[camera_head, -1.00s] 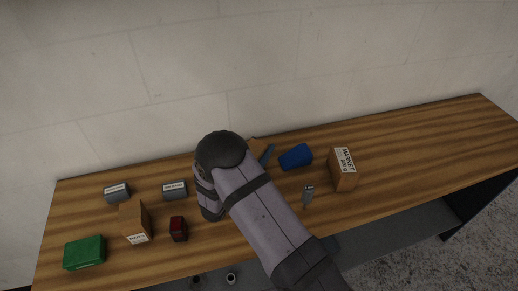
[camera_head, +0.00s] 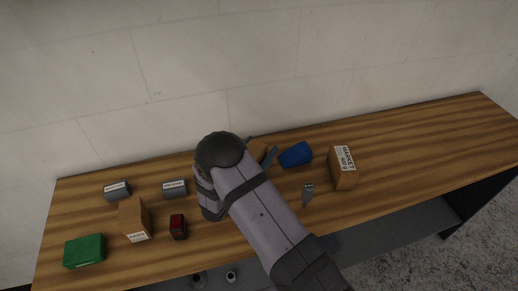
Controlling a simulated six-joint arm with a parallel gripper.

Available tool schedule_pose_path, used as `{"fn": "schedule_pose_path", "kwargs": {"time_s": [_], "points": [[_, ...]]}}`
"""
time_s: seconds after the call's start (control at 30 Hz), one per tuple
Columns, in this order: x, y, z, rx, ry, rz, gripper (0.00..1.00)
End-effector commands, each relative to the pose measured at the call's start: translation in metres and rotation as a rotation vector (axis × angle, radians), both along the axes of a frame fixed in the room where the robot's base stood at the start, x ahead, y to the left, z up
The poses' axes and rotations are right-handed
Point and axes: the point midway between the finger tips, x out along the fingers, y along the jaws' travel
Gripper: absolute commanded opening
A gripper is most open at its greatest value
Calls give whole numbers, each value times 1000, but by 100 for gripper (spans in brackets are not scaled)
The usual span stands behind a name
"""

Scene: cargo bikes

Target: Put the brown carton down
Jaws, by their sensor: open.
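A brown carton (camera_head: 258,150) stands on the wooden table, mostly hidden behind my arm. My gripper (camera_head: 262,147) is open around it, with one blue-grey finger to the right of the carton and the other finger's tip just showing behind it. I cannot tell whether either finger still touches the carton. Two other brown cartons with white labels stand on the table, one at the left (camera_head: 134,219) and one at the right (camera_head: 344,167).
On the wooden table (camera_head: 420,140), a blue packet (camera_head: 295,155) lies close right of my gripper. A small grey item (camera_head: 308,194) stands in front of it. Left are grey boxes (camera_head: 175,189) (camera_head: 117,191), a red box (camera_head: 178,227) and a green box (camera_head: 84,251). The right end is clear.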

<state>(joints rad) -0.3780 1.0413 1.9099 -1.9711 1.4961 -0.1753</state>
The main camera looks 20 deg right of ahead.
Motion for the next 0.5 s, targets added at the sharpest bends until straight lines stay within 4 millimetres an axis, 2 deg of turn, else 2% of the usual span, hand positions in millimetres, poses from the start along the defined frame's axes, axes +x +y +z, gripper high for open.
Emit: {"fn": "schedule_pose_path", "kwargs": {"time_s": [0.07, 0.17, 0.5], "points": [[0, 0, 4, 0, 0, 0, 64], [-6, 8, 1, 0, 0, 4, 64], [-40, 42, 1, 1, -1, 4, 64]]}}
